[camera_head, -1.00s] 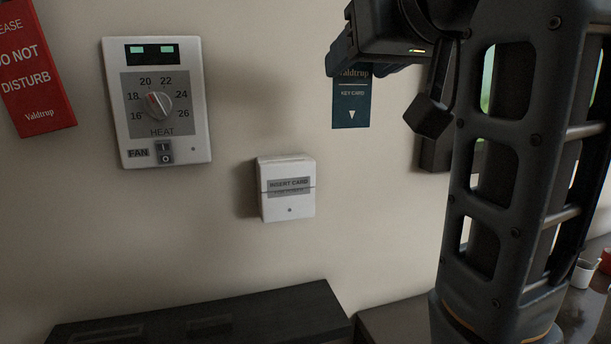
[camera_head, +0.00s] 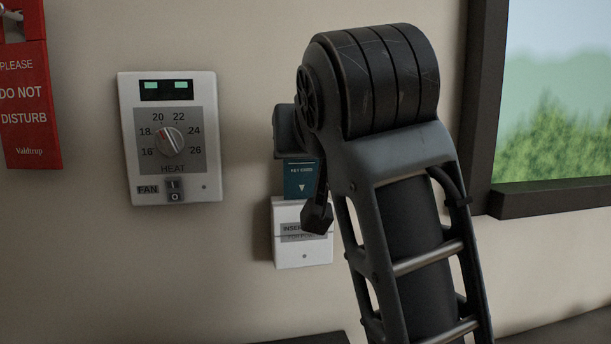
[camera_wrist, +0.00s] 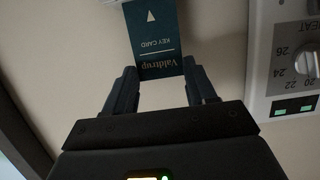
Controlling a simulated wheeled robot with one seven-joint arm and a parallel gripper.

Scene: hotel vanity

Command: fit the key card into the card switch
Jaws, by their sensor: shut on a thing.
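The key card (camera_head: 300,180) is dark teal with a white arrow pointing down. My gripper (camera_wrist: 160,68) is shut on its upper end, with a finger at each side edge in the wrist view, where the card (camera_wrist: 153,35) also shows. The white card switch (camera_head: 304,255) is on the wall directly below the card. In the head view the card's lower edge meets the switch's top edge. I cannot tell whether it is in the slot or in front of it. My arm hides part of the switch's right side and the fingers there.
A heat control panel (camera_head: 171,140) with a dial is on the wall to the left. A red do-not-disturb sign (camera_head: 25,110) hangs further left. A dark-framed window (camera_head: 555,100) is at right. A dark furniture edge shows along the bottom.

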